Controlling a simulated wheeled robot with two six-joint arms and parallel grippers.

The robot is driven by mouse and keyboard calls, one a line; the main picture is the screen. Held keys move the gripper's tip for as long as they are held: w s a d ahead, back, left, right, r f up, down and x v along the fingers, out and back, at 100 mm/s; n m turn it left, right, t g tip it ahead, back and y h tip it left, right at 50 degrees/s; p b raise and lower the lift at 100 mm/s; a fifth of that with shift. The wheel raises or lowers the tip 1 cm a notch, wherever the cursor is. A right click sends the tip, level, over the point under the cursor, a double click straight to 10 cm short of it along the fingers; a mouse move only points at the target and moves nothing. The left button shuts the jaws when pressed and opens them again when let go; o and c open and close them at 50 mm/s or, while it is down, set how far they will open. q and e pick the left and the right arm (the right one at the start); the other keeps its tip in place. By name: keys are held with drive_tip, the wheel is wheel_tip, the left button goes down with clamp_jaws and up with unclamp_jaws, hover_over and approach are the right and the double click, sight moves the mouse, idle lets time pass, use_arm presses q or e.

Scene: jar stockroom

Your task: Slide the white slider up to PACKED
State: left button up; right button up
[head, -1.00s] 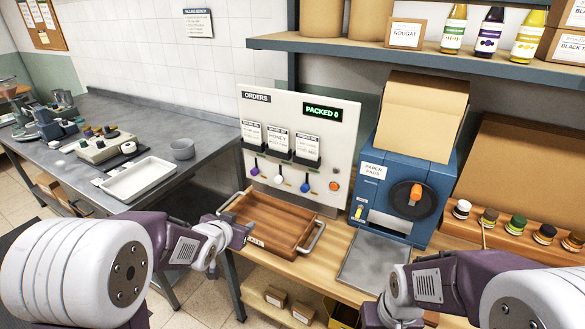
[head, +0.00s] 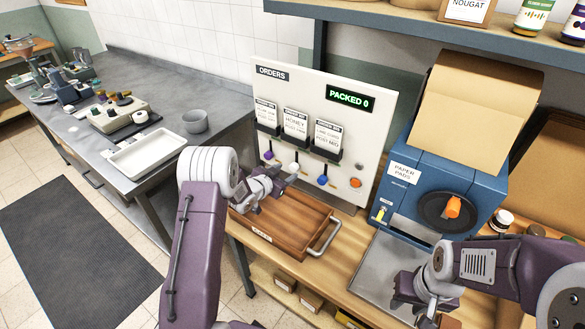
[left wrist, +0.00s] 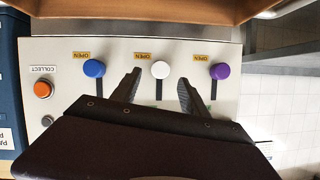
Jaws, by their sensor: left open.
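The white slider's knob (head: 293,168) is the middle one of three on the upright ORDERS panel (head: 375,115). In the left wrist view, which is upside down, the white knob (left wrist: 160,69) is beside its OPEN label, with its slot running toward my gripper. My left gripper (left wrist: 157,82) is open, with its two fingers apart on either side of the white slider's line. In the head view, my left gripper (head: 282,184) is just in front of the panel, below the knobs. My right gripper (head: 420,300) is low over the metal plate; its fingers are unclear.
A purple knob (left wrist: 221,71) and a blue knob (left wrist: 94,68) flank the white one. An orange button (head: 355,183) is at the panel's right. The display (head: 351,97) reads PACKED 0. A wooden tray (head: 290,240) lies below. The blue paper pads machine (head: 460,165) stands right.

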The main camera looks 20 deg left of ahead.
sight(292, 168)
use_arm(q)
drive_tip(key=shift+x, duration=2.6)
clamp_jaws()
